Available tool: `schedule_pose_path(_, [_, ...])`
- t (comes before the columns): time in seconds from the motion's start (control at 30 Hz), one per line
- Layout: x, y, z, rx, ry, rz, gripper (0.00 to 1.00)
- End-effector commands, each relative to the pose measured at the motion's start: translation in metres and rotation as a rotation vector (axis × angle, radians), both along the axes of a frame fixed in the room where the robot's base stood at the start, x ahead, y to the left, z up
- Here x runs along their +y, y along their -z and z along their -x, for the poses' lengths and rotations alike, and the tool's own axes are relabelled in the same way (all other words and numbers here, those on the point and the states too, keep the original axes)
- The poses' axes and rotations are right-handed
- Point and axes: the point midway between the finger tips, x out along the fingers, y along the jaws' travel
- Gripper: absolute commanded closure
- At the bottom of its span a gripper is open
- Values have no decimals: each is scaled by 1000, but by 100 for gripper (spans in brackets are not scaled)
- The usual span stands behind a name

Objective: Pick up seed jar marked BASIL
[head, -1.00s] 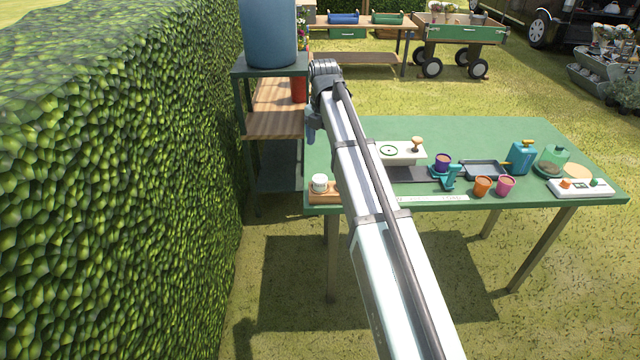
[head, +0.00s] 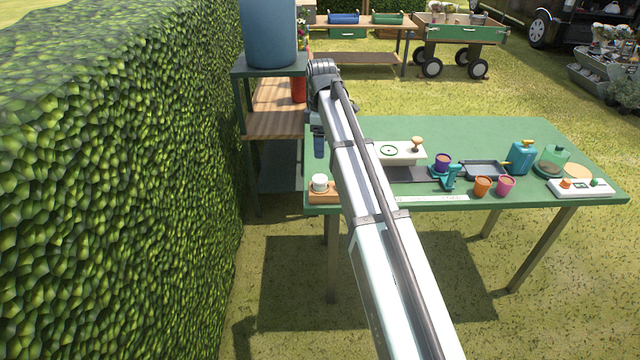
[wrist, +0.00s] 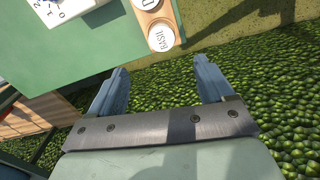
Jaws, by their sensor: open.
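The seed jar marked BASIL (wrist: 161,37) shows its round white lid in the wrist view, lettering readable, at the end of a wooden holder (wrist: 166,13). A second white lid (wrist: 147,3) sits beside it, cut by the top edge. In the head view a white-topped jar (head: 319,183) stands on the wooden holder (head: 322,197) at the table's near left corner; its label cannot be read there. My gripper (wrist: 161,64) is open and empty, its blue fingers apart. The BASIL lid appears just beyond the fingertips, between them in the picture. In the head view my arm partly hides the gripper.
A tall hedge (head: 120,180) and a shelf (head: 275,122) stand at the left. The table's back is clear.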

Motion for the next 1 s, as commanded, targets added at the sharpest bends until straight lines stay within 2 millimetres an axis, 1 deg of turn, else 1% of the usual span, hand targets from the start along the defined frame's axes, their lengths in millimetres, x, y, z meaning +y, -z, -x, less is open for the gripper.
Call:
schedule_pose_path(0.3, [0, 51, 2, 2, 0, 1, 19])
schedule_pose_path(0.4, [0, 65, 1, 1, -1, 1, 19])
schedule_pose_path(0.53, [0, 76, 1, 1, -1, 0, 19])
schedule_pose_path(0.83, [1, 88, 1, 1, -2, 0, 19])
schedule_pose_path(1.0, [2, 106, 3, 1, -2, 1, 19])
